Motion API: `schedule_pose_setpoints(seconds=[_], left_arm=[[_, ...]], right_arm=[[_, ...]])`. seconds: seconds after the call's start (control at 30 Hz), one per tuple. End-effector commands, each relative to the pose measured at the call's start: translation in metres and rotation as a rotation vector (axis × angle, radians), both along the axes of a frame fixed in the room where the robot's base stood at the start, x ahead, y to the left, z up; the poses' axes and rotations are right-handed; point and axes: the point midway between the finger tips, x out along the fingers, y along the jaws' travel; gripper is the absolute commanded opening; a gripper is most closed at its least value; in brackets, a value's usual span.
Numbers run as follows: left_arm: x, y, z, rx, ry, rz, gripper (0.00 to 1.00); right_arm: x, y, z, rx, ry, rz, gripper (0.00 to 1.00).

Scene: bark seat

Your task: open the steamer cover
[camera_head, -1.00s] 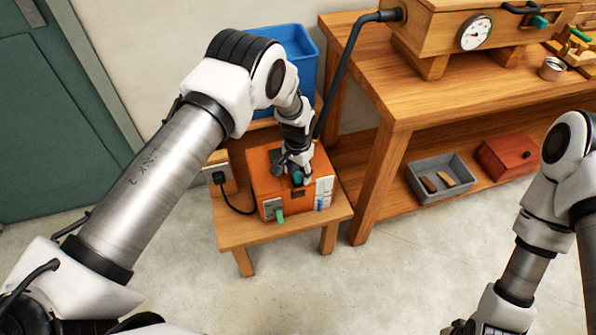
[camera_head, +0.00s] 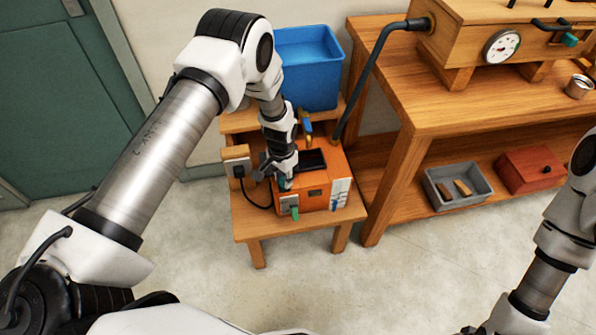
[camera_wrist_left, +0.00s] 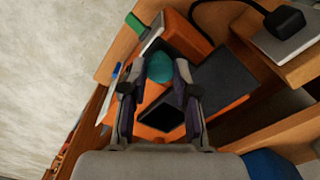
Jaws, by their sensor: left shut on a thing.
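The steamer (camera_head: 318,194) is an orange box on a low wooden stand, with a green tap and a pale panel on its front. A dark rectangular patch that looks like an opening (camera_head: 312,160) shows on its top. My left gripper (camera_head: 286,183) is at the left part of the top, shut on a teal knob (camera_wrist_left: 160,67), seen between its fingers in the left wrist view. A dark flat panel (camera_wrist_left: 232,76), apparently the cover, lies beside the knob; the fingers hide where they join.
A blue bin (camera_head: 308,75) stands behind the steamer. A socket box with a black plug (camera_head: 238,168) is close on the left. A workbench (camera_head: 440,110) with a hose and gauge box is on the right; its shelf holds a grey tray (camera_head: 436,200) and a red box (camera_head: 528,168).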

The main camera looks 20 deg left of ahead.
Motion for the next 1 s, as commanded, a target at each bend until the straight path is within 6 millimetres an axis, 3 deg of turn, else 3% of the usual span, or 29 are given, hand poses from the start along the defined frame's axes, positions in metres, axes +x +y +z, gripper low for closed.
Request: schedule_pose_setpoints(seconds=[0.23, 0.27, 0.3, 0.33, 0.73, 0.87, 1.0], left_arm=[[-0.001, 0.000, -0.002, 0.000, 0.002, -0.001, 0.00], [-0.001, 0.000, -0.002, 0.000, 0.002, -0.001, 0.33], [-0.001, 0.000, -0.002, 0.000, 0.002, -0.001, 0.47], [-0.001, 0.000, -0.002, 0.000, 0.002, -0.001, 0.55], [0.000, 0.000, 0.007, 0.000, 0.000, -0.001, 0.55], [0.001, 0.000, 0.033, 0.000, -0.002, -0.001, 0.55], [0.001, 0.000, 0.070, 0.000, -0.003, 0.000, 0.55]], right_arm=[[0.000, 0.000, -0.001, 0.000, 0.000, 0.000, 0.39], [0.000, 0.000, -0.001, 0.000, 0.000, 0.000, 0.39], [0.000, 0.000, -0.001, 0.000, 0.000, 0.000, 0.39], [0.000, 0.000, -0.001, 0.000, 0.000, 0.000, 0.39], [0.000, 0.000, 0.000, 0.000, 0.000, -0.001, 0.39], [0.000, 0.000, 0.000, 0.000, 0.000, 0.000, 0.39], [0.000, 0.000, -0.001, 0.000, 0.000, 0.000, 0.39]])
